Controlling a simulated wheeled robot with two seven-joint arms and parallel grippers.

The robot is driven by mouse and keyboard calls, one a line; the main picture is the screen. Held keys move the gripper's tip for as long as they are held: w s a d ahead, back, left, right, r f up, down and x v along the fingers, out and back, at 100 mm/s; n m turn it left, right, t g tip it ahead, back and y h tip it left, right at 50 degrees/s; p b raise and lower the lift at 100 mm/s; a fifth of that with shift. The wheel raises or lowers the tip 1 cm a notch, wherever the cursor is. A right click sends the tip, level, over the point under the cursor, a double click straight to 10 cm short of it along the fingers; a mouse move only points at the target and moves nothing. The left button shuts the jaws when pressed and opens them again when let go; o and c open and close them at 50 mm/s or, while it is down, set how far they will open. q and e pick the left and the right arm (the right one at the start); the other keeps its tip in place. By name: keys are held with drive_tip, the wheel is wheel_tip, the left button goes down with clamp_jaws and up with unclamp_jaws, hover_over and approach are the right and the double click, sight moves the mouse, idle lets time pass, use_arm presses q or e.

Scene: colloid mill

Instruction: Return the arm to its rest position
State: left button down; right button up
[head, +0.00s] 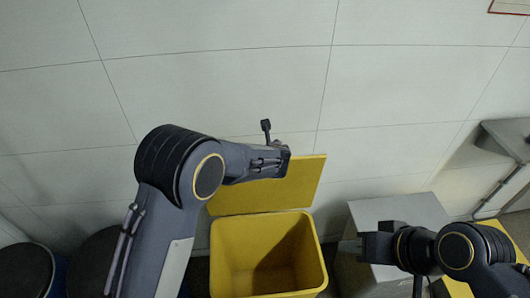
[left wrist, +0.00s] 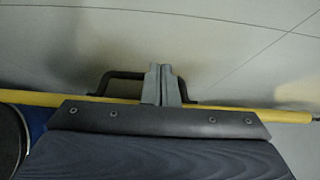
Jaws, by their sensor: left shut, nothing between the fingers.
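My left arm (head: 205,175) rises from the bottom left in the head view and bends right, its end in front of the bin's raised yellow lid (head: 305,187). Its fingers do not show clearly there. In the left wrist view my left gripper (left wrist: 164,70) is shut and empty, its two grey fingers together. A black handle (left wrist: 122,75) shows behind the fingers, beside a long yellow edge (left wrist: 230,109); I cannot tell whether they touch. My right gripper (head: 362,246) points left at the lower right, over a grey box; its fingers are too dark to tell their opening.
A yellow bin (head: 265,255) stands open and looks empty below my left arm. A grey metal box (head: 400,212) is right of it. Dark-topped drums (head: 25,270) stand at the lower left. A pale panelled wall (head: 220,70) closes off the back.

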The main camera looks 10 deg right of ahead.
use_arm(q)
drive_tip(key=v, duration=0.3)
drive_tip(key=shift+s, duration=0.15)
drive_tip(key=s+a+r+n+g+y, duration=0.1)
drive_tip(key=s+a+r+n, duration=0.15)
drive_tip(key=a+n, duration=0.45)
drive_tip(key=s+a+r+n+g+y, duration=0.1)
drive_tip(key=a+r+n, duration=0.3)
drive_tip(key=a, duration=0.6)
drive_tip(key=s+a+r+n+g+h, duration=0.1)
drive_tip(key=s+a+r+n+g, duration=0.2)
drive_tip(key=s+a+n, duration=0.85)
drive_tip(key=s+n+h, duration=0.4)
drive_tip(key=s+n, duration=1.1)
drive_tip(key=s, duration=0.6)
drive_tip(key=shift+s+d+h, duration=0.15)
drive_tip(key=shift+s+h, duration=0.25)
